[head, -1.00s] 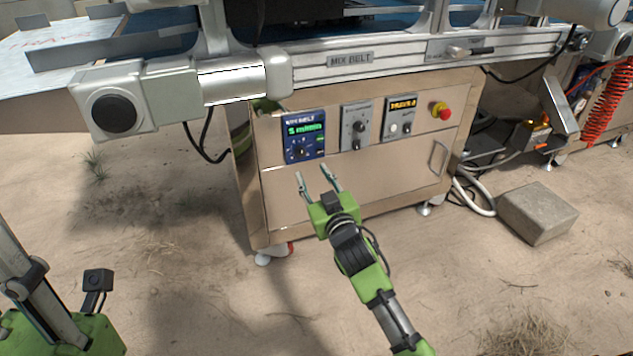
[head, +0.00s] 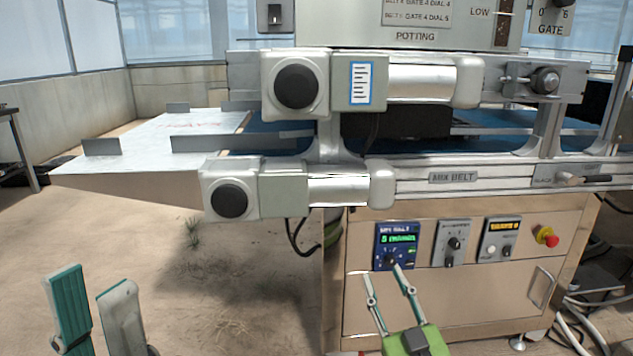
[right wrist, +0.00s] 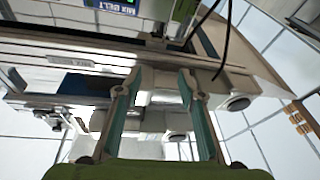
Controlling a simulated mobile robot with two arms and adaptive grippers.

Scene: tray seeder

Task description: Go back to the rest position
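My right gripper (head: 382,273) is at the lower middle of the head view, its two thin fingers spread apart with nothing between them. Its tips show in front of the cabinet, by the lower edge of the blue MIX BELT display (head: 396,246); whether they touch it I cannot tell. It also shows open and empty in the right wrist view (right wrist: 158,78). My left gripper (head: 92,280) stands at the lower left of the head view, fingers pointing up and apart, with nothing between them. It is over bare ground.
The cabinet (head: 450,300) carries a grey dial panel (head: 451,243), a second display panel (head: 501,238) and a red stop button (head: 547,236). The silver conveyor frame (head: 450,178) and motors (head: 232,193) overhang it. Sandy ground on the left is open.

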